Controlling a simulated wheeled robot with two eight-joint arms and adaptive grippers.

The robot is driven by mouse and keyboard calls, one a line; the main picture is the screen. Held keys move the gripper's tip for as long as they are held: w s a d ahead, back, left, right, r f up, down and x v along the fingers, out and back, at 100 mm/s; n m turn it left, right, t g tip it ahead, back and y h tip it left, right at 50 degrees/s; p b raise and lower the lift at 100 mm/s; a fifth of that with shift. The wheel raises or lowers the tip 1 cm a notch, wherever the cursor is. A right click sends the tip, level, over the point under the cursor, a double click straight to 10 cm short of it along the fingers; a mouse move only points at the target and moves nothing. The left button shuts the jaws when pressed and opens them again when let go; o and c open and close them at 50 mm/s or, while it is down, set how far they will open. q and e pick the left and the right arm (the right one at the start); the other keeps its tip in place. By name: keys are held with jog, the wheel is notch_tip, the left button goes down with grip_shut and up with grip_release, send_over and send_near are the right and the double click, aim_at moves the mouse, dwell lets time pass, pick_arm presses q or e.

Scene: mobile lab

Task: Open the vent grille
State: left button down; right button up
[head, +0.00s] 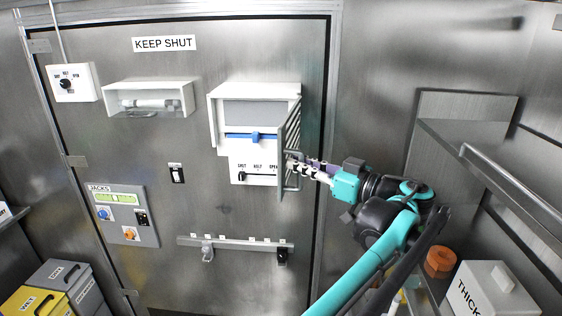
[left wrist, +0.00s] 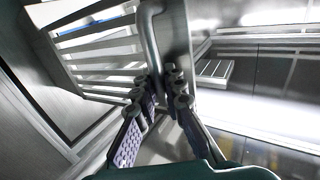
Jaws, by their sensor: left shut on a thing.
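The vent grille (head: 289,130) is a grey slatted panel on the white wall unit (head: 232,98). It stands swung out at an angle from the unit's right side, leaving the unit's front exposed. In the left wrist view its slats (left wrist: 95,47) fill the upper left. A bent metal bar handle (head: 291,182) is on the grille; it also shows in the left wrist view (left wrist: 150,35). My left gripper (head: 292,167) is shut on this handle, with its fingers on both sides of the bar (left wrist: 162,85). My right gripper is not in view.
A blue slider (head: 245,136) and a small labelled control strip are on the unit's front. A white hooded holder (head: 148,98) is to the left and a hook rail (head: 235,243) below. A shelf (head: 500,165) and a white box (head: 492,290) stand at right.

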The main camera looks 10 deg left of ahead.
pick_arm(q)
jog(key=w+d+n+g+y+p, duration=0.1)
jog(key=d+g+p, duration=0.1)
jog(key=d, duration=0.5)
jog(key=shift+w, duration=0.15)
jog(key=shift+r, duration=0.1)
jog(key=c, duration=1.7)
grip_release()
jog(key=shift+o, duration=0.6)
jog(key=shift+w, duration=0.1)
